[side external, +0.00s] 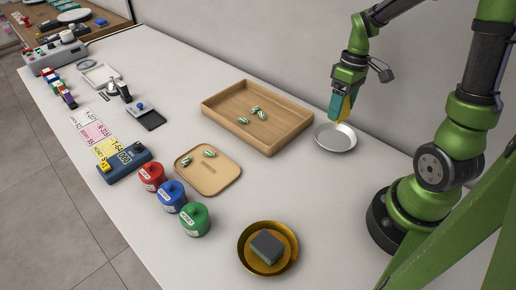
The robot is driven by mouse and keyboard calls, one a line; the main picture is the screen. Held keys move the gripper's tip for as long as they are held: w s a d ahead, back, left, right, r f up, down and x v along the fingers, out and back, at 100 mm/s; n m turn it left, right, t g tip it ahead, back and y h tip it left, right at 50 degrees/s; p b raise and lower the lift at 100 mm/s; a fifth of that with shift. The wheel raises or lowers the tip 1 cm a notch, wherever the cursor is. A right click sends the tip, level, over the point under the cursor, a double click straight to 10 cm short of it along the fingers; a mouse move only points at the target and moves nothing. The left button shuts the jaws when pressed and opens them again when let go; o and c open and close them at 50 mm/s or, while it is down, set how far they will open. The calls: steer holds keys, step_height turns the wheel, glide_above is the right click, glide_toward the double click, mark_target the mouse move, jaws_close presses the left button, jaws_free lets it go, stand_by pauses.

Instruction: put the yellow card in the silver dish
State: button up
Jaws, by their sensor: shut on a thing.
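My gripper (341,104) hangs fingers-down above the silver dish (335,147) at the right of the side external view. It is shut on a yellow piece (346,106), which looks like the yellow card. A teal part at the gripper hides some of it. The silver dish is shallow, round and looks empty. The held piece is just above the dish's far rim; I cannot tell if they touch. A yellow printed label (112,152) lies at left in a row with a pink and a white one.
A wooden tray (213,112) with several striped pieces stands left of the dish. A smaller tan tray (208,180), red, blue and green jars (195,221), and a gold bowl (246,248) holding a dark block are nearer. The counter around the dish is mostly clear.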

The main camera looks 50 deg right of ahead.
mark_target(334, 140)
steer(key=shift+d+f+h, duration=0.4)
steer(key=shift+f+h, duration=0.2)
steer(key=shift+h, duration=0.2)
step_height(334, 140, down, 8)
steer(key=shift+d+f, duration=0.1)
steer(key=shift+d, duration=0.05)
steer(key=shift+f, duration=0.1)
steer(key=o, duration=0.8)
step_height(334, 140, up, 12)
steer(key=shift+w+f, duration=0.1)
steer(key=s+a+r+m+t, duration=0.1)
steer(key=a+r+t, duration=0.1)
steer(key=a, duration=0.3)
steer(key=s+a+r+m+t+y, duration=0.1)
steer(key=a+r+m+t, duration=0.1)
steer(key=a+r, duration=0.3)
steer(key=s+a+r+m+t, duration=0.1)
steer(key=a+r+t, duration=0.2)
steer(key=a, duration=0.3)
steer(key=shift+s+a+r+t+y, duration=0.15)
steer(key=shift+s+r+t+y, duration=0.15)
steer(key=shift+r, duration=0.45)
